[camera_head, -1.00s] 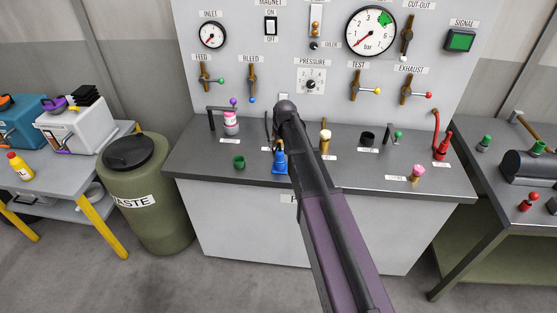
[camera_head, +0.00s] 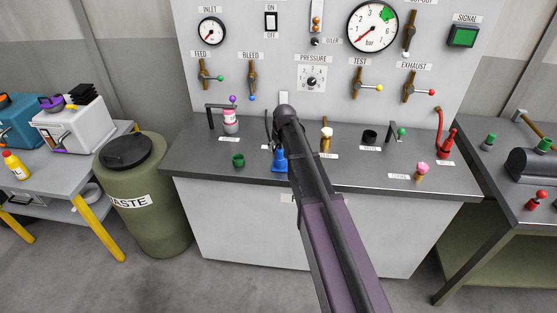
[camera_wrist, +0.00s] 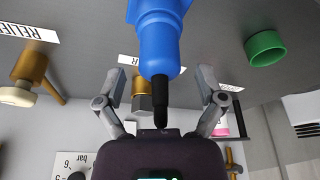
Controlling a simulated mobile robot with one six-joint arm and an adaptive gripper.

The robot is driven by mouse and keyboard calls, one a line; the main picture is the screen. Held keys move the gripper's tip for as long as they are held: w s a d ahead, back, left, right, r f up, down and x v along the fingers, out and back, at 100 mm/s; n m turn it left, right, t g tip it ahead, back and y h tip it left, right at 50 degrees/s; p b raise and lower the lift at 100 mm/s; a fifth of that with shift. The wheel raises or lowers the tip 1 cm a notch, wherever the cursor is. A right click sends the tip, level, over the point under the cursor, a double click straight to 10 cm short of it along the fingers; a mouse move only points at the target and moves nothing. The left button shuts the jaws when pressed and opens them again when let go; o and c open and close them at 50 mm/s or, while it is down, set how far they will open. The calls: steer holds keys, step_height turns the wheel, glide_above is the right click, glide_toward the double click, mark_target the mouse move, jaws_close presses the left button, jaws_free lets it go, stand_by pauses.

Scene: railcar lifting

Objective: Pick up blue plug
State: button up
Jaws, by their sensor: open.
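The blue plug (camera_head: 280,160) stands on the grey bench, left of my arm in the head view. In the wrist view the blue plug (camera_wrist: 160,40) is large at top centre, a stepped blue body with a narrow black tip toward my gripper. My gripper (camera_wrist: 161,76) is open, one finger on each side of the plug's lower part and black tip, with visible gaps to both. It holds nothing. In the head view my arm hides the gripper and may cover part of the plug.
A brass fitting (camera_wrist: 143,90) sits close behind the plug. A green cup (camera_head: 238,160) and a pink-banded bottle (camera_head: 231,122) stand to its left. A white-topped brass piece (camera_head: 326,138) stands to its right. The upright gauge panel (camera_head: 312,100) backs the bench.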

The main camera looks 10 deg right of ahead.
steer(key=shift+w+f, duration=0.1)
steer(key=shift+f, duration=0.25)
stand_by(0.4)
jaws_close()
